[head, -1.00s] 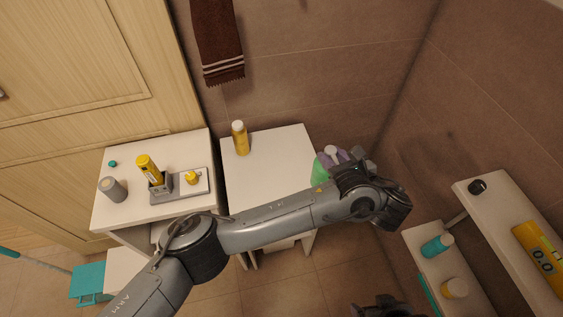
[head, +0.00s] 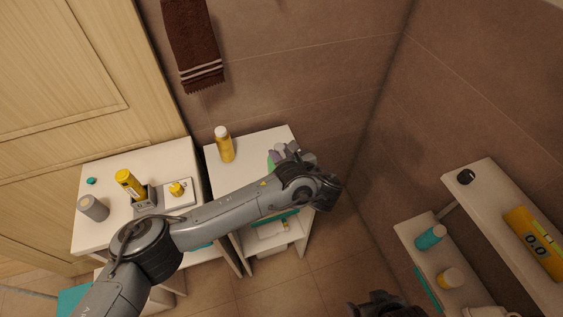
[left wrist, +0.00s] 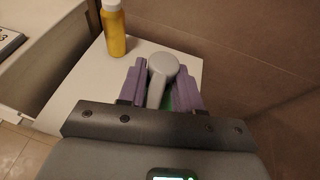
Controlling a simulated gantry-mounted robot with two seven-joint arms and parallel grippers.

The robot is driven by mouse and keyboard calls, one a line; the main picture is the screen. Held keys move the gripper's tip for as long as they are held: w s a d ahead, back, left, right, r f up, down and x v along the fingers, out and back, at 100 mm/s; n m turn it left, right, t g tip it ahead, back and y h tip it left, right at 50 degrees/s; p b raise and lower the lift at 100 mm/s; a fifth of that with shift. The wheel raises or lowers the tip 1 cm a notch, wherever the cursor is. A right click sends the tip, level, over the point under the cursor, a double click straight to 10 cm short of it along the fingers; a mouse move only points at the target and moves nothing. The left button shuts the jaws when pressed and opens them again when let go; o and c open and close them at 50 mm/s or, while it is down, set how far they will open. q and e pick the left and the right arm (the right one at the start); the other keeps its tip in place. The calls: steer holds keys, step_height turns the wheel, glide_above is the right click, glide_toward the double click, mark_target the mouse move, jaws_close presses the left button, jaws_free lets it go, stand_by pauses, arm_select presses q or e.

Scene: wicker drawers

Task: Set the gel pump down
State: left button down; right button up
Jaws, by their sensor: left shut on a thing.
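My left gripper (head: 284,153) has purple fingers and is shut on the gel pump. The gel pump (head: 272,159) is a green bottle, mostly hidden behind the gripper and wrist. In the left wrist view its grey pump head (left wrist: 163,66) shows between the two purple fingers (left wrist: 161,88), with a little green below. It appears over the right part of the middle white cabinet top (head: 250,147); I cannot tell whether its base touches. A dark part of what looks like my right gripper (head: 380,304) shows at the bottom edge, its jaws unclear.
A yellow bottle with white cap (head: 225,146) stands on the same top, left of the pump. The left cabinet (head: 105,160) holds a grey jar (head: 93,208) and a yellow tube (head: 128,183) in a holder. Shelves at right hold a teal bottle (head: 430,237).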

mark_target(271, 167)
arm_select(q)
steer(key=shift+f+b, duration=0.45)
steer(key=shift+f, duration=1.5)
steer(key=c, duration=0.8)
jaws_free()
steer(key=shift+f, duration=0.15)
steer(key=shift+o, duration=0.2)
